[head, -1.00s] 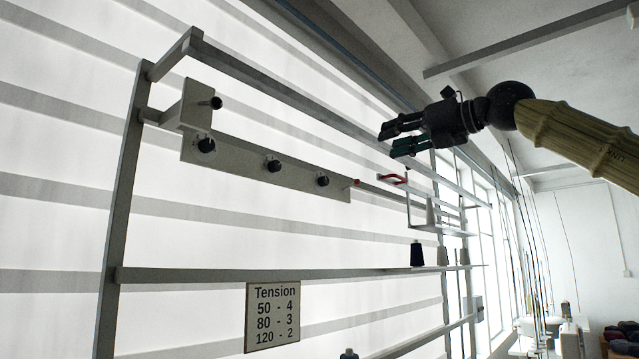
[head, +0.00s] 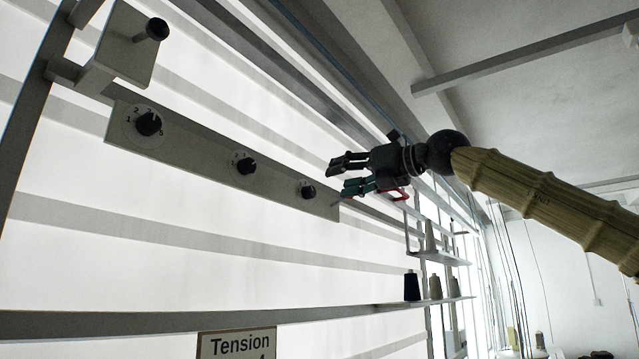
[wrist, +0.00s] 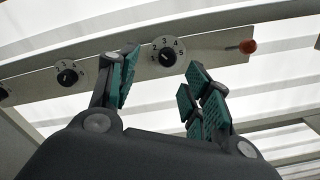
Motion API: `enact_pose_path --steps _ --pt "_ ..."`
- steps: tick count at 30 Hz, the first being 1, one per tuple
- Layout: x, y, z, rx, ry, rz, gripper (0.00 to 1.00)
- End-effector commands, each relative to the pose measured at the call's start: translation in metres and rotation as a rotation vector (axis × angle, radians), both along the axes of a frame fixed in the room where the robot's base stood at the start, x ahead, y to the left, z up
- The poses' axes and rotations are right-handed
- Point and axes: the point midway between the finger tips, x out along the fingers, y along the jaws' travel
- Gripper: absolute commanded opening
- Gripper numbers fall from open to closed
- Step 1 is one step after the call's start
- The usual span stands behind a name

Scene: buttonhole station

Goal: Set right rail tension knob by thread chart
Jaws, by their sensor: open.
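My gripper (head: 346,177) is open and empty, with teal finger pads. In the wrist view its fingers (wrist: 163,75) appear on either side of the right knob, apparently apart from it. The Tension chart (head: 236,345) is cut off at the bottom edge; its lines are not fully readable.
A black post (head: 157,29) projects from the bracket at upper left. A dark thread cone (head: 411,287) and several pale cones stand on shelves at right. The rail frame (head: 180,320) runs below.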

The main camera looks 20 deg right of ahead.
Motion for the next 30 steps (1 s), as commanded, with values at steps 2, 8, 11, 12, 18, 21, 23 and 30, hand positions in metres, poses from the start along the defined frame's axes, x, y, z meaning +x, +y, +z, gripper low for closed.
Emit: enact_pose_path --steps 2,8,11,12,18,21,23,30 --pt "0.019 0.009 -0.002 -0.002 0.010 -0.001 0.49" --pt "0.045 0.028 -0.004 -0.002 0.010 0.002 0.49" --pt "0.052 0.033 -0.003 -0.001 0.009 0.000 0.49" --pt "0.054 0.034 -0.004 -0.002 0.009 0.000 0.49" --pt "0.061 0.040 -0.005 -0.001 0.009 0.001 0.49" --pt "0.062 0.040 -0.006 -0.001 0.009 0.001 0.49" --pt "0.061 0.040 -0.006 -0.001 0.009 0.001 0.49" --pt "0.061 0.040 -0.005 -0.001 0.008 0.002 0.20"
